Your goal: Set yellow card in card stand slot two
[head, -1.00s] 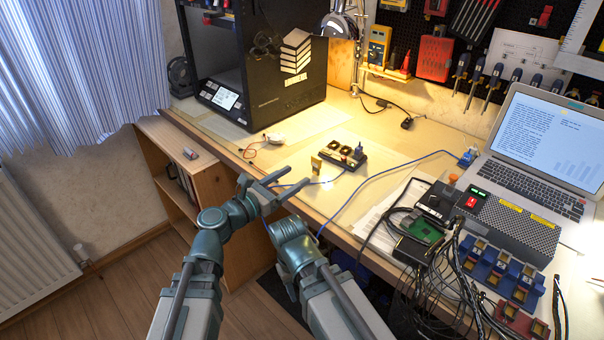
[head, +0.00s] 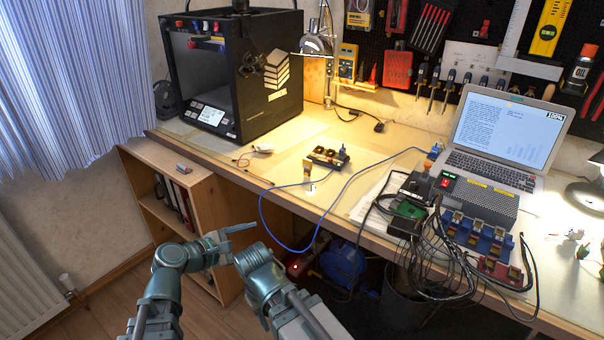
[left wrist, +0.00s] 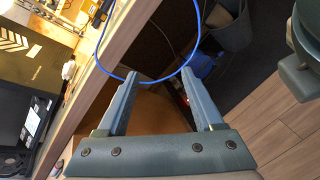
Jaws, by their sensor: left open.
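A small yellow-tan card (head: 307,168) stands upright near the front edge of the desk, beside a black box with two round parts. I cannot clearly make out the card stand or its slots. My left gripper (head: 240,232) is in front of the desk edge, left of and below the card.
The black box (head: 328,157) sits behind the card. A blue cable (head: 268,222) loops over the desk edge. A 3D printer (head: 235,80) stands at the back left. Blue slotted blocks (head: 475,232), tangled black wires and a laptop (head: 505,135) crowd the right. An open wooden shelf (head: 200,190) stands below left.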

